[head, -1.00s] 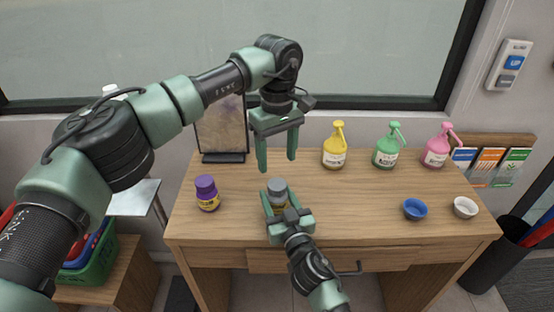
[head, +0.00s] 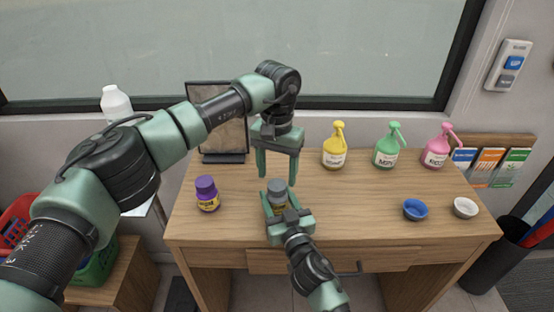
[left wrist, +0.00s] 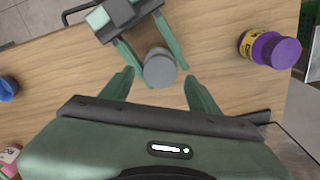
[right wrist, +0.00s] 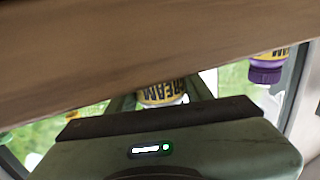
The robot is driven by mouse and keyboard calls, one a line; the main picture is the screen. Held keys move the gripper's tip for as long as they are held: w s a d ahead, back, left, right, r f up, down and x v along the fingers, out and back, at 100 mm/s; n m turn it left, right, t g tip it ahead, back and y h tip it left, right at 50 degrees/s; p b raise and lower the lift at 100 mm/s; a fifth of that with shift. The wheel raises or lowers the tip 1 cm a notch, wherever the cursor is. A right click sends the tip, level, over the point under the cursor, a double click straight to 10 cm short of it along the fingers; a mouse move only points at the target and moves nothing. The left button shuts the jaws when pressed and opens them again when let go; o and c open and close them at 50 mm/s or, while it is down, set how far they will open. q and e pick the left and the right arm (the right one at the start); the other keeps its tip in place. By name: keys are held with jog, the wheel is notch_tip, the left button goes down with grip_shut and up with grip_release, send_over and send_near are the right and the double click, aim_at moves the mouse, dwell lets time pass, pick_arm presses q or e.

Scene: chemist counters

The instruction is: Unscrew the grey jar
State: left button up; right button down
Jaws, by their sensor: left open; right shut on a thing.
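The grey jar (head: 277,188) stands on the wooden table, its grey lid on top. My right gripper (head: 277,205) is shut on the jar's body from the front. In the right wrist view the jar's yellow label (right wrist: 162,92) shows between the fingers. My left gripper (head: 278,176) points down just above the jar and is open. In the left wrist view the round grey lid (left wrist: 160,69) lies between and beyond the left fingers (left wrist: 160,88), which do not touch it.
A purple-lidded jar (head: 207,194) stands to the left. Yellow (head: 335,147), green (head: 387,148) and pink (head: 437,148) pump bottles stand at the back right. A blue bowl (head: 415,209) and a white bowl (head: 465,207) sit at the right. A dark-framed stand (head: 222,157) is behind.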

aim_at(277, 184)
pick_arm(q)
jog(key=shift+f, duration=1.6)
